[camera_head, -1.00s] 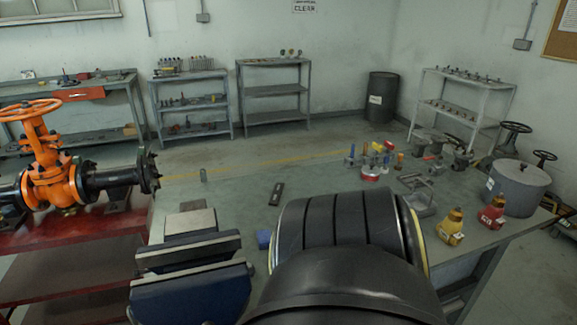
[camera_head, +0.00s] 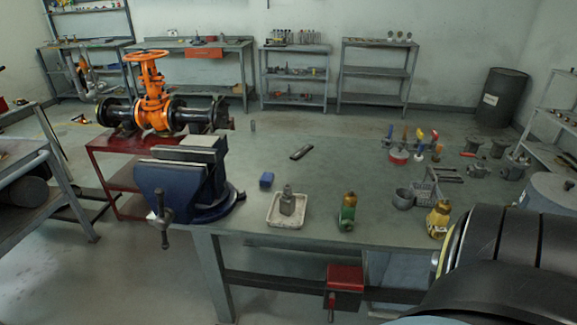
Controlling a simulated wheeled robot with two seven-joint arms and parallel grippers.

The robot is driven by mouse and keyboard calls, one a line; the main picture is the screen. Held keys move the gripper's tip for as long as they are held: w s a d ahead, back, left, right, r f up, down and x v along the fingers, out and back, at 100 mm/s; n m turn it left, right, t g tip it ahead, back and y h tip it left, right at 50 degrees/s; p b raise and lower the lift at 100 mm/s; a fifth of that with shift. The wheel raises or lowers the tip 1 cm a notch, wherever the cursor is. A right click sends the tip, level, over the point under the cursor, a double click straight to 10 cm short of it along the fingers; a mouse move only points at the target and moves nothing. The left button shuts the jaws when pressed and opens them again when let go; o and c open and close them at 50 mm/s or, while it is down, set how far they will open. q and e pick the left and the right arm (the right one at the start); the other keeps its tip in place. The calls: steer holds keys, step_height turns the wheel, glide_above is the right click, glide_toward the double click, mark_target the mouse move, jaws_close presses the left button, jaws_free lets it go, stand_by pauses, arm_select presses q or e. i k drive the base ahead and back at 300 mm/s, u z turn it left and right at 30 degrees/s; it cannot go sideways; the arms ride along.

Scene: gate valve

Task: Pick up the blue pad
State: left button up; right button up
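A small blue block (camera_head: 266,180), which looks like the blue pad, lies on the grey workbench (camera_head: 330,160). It sits just right of the blue vise (camera_head: 185,180) and behind a white tray (camera_head: 287,212) with a grey bottle-like item (camera_head: 287,200) in it. Nothing touches the pad, and its top and front show clearly. Neither of my grippers is in view. A thick black arm link of mine fills the lower right corner.
A dark flat bar (camera_head: 301,152) lies behind the pad. An orange gate valve (camera_head: 153,95) stands on a red stand at left. The bench middle is fairly clear.

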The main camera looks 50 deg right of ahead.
mark_target(266, 179)
steer(key=z, duration=0.85)
steer(key=i, duration=0.35)
